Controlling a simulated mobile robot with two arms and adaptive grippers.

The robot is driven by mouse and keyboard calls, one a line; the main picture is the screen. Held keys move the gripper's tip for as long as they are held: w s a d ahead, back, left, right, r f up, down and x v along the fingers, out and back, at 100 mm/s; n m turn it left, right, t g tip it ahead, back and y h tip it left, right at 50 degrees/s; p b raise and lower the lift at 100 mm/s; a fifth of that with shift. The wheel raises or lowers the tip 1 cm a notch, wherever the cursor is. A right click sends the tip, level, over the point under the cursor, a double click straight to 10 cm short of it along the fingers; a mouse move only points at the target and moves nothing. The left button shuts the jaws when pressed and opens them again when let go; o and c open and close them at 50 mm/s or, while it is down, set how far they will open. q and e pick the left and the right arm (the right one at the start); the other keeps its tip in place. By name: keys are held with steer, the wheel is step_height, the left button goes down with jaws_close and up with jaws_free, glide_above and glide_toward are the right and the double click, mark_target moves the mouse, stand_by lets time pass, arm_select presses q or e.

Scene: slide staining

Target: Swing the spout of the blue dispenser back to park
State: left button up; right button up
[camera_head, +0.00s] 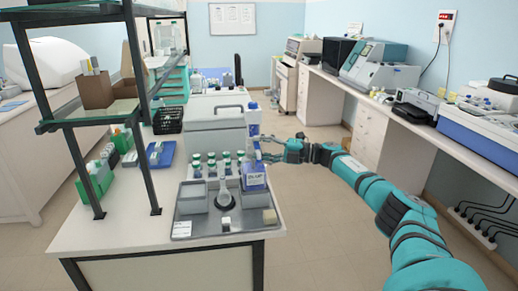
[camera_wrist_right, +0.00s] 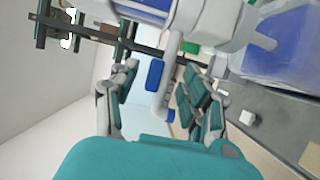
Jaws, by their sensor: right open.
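The blue dispenser (camera_head: 254,182) stands upright at the right side of the grey tray, with a white and blue head (camera_head: 253,122) above its bottle. In the right wrist view its blue bottle (camera_wrist_right: 275,50) fills the upper right. My right gripper (camera_head: 270,149) is open beside the dispenser's upper part, coming from the right. The wrist view shows its fingers (camera_wrist_right: 158,82) on both sides of the spout, with visible gaps. My left gripper is out of view.
A dark-framed shelf (camera_head: 142,150) rises on the left. Open floor lies right of the table.

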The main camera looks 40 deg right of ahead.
steer(key=v, duration=1.1)
steer(key=shift+s+d, duration=0.15)
steer(key=shift+s, duration=0.05)
